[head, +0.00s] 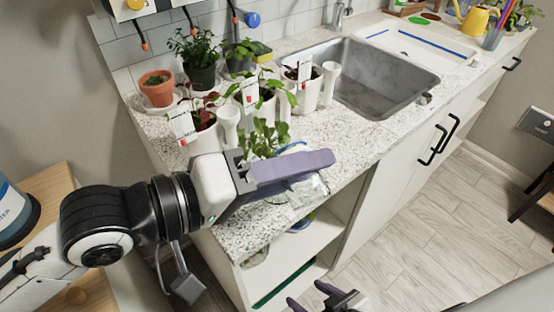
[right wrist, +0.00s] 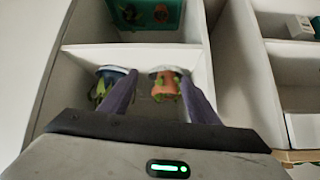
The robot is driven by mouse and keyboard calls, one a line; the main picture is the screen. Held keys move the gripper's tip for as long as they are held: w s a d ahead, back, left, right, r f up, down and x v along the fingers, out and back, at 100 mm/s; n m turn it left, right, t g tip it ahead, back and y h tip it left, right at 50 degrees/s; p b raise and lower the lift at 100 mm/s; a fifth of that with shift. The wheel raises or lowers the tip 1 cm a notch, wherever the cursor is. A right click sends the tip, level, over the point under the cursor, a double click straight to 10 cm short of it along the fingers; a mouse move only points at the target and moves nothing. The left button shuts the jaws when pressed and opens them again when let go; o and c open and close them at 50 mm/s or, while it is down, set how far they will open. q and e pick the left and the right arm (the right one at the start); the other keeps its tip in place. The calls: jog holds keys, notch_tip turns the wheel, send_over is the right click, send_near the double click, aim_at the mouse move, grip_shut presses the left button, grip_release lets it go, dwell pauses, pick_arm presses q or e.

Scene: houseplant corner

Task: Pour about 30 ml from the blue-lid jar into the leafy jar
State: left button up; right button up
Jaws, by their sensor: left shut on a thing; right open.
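My left gripper (head: 318,162) is shut on a clear, glassy thing (head: 312,192) over the front edge of the counter; its fingers hide most of it, and I cannot tell which jar it is. My right gripper (head: 328,297) is open at the bottom of the head view. In the right wrist view its fingers (right wrist: 158,105) point into a shelf compartment. Behind them stand a jar with a bluish rim and green inside (right wrist: 101,86) and a pale-topped jar with orange and green inside (right wrist: 164,88). The fingers partly cover both jars. I cannot tell which is leafy.
Potted plants crowd the speckled counter (head: 352,118) behind my left gripper, including a terracotta pot (head: 157,90). A sink (head: 375,85) lies to the right. A teal crate (right wrist: 148,12) occupies the neighbouring compartment. Shelf dividers flank the right gripper. The floor (head: 440,220) is clear.

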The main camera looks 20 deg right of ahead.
pick_arm(q)
jog(key=shift+r+n, duration=0.25)
jog(key=shift+n, duration=0.05)
pick_arm(e)
jog(key=shift+f, duration=0.15)
pick_arm(q)
jog(key=shift+w+r+n+g+p, duration=0.25)
jog(key=shift+r+n+g+p, duration=0.05)
jog(key=shift+p, duration=0.5)
jog(key=shift+w+r+p, duration=0.1)
jog(key=shift+w+p, duration=0.05)
jog(key=shift+p, duration=0.25)
jog(key=shift+w+r+n+p, duration=0.1)
jog(key=shift+w+n+p, duration=0.05)
jog(key=shift+n+p, duration=0.3)
jog(key=shift+g, duration=0.3)
pick_arm(e)
jog(key=shift+s+d+r, duration=0.15)
jog(key=shift+d+r, duration=0.1)
jog(key=shift+r, duration=0.3)
jog(key=shift+s+d+r, duration=0.1)
jog(key=shift+d+r, duration=0.1)
jog(key=shift+r, duration=0.35)
pick_arm(q)
jog(key=shift+s+a+f, duration=0.1)
jog(key=shift+s+f, duration=0.1)
jog(key=shift+s, duration=0.15)
pick_arm(e)
jog(key=shift+r, duration=0.2)
